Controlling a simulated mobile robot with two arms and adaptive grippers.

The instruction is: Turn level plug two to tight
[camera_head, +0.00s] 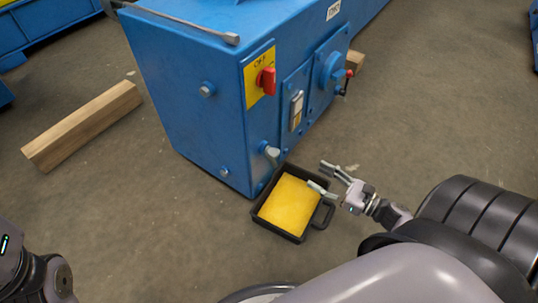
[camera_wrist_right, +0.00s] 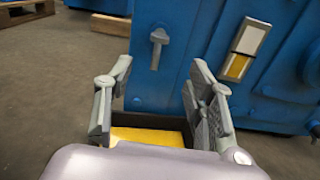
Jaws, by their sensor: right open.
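The blue gearbox housing (camera_head: 180,60) stands at top centre. Its left face carries two small round plugs, an upper one (camera_head: 207,89) and a lower one (camera_head: 224,171). No number shows on them, and I cannot tell which is plug two or how tight either is. A grey tap-like fitting (camera_head: 270,153) sticks out low near the housing corner; it also shows in the right wrist view (camera_wrist_right: 158,46). My right gripper (camera_head: 321,177) is open and empty, right of this fitting and above the tray's right side, apart from the plugs. My left gripper is out of view.
A black tray (camera_head: 262,222) with yellow contents (camera_head: 289,205) lies on the floor below the fitting. A red switch (camera_head: 267,81) and a sight window (camera_head: 296,110) are on the housing's right face. A wooden beam (camera_head: 82,125) lies left. Floor left of the tray is clear.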

